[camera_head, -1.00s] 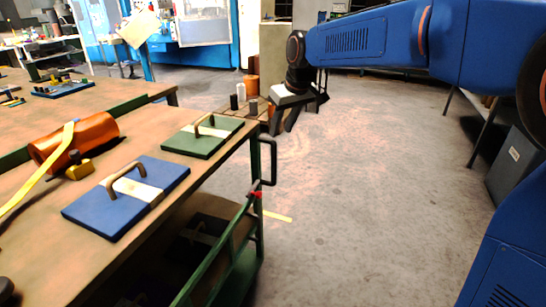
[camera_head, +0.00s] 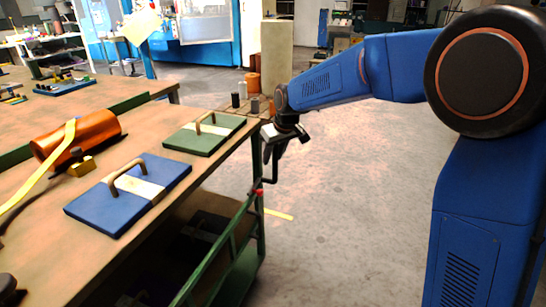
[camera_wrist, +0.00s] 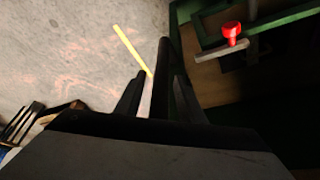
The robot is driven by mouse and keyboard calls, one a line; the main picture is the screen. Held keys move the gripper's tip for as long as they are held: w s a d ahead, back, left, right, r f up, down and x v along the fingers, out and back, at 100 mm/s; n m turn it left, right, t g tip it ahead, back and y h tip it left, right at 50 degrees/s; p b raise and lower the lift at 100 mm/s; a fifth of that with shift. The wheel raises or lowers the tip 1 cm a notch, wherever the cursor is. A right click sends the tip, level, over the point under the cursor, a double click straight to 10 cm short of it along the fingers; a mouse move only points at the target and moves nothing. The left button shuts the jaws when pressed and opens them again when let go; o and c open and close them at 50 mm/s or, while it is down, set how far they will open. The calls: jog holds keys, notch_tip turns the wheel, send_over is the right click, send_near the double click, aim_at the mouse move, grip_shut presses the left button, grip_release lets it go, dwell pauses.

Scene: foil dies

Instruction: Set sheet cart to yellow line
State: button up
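The sheet cart shows as a green tube frame (camera_head: 243,216) with a red knob (camera_head: 260,192), at the right edge of the wooden worktop. An upright bar handle shows at its right end. The red knob also shows in the wrist view (camera_wrist: 232,31). The yellow line (camera_head: 279,214) lies on the floor just right of the frame; it also shows in the wrist view (camera_wrist: 131,49). My gripper (camera_head: 271,159) points down by the handle, which it partly hides. Its fingers (camera_wrist: 151,60) stand apart with floor visible between them. I cannot tell whether they touch the handle.
A blue plate (camera_head: 106,208) and a green plate (camera_head: 190,139), both with handles, lie on the worktop (camera_head: 215,172). A copper-coloured roll (camera_head: 98,128) with a yellow strip lies at the left. The floor (camera_head: 350,200) to the right is clear.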

jog(key=shift+f, duration=0.25)
grip_shut()
jog(key=shift+w, duration=0.15)
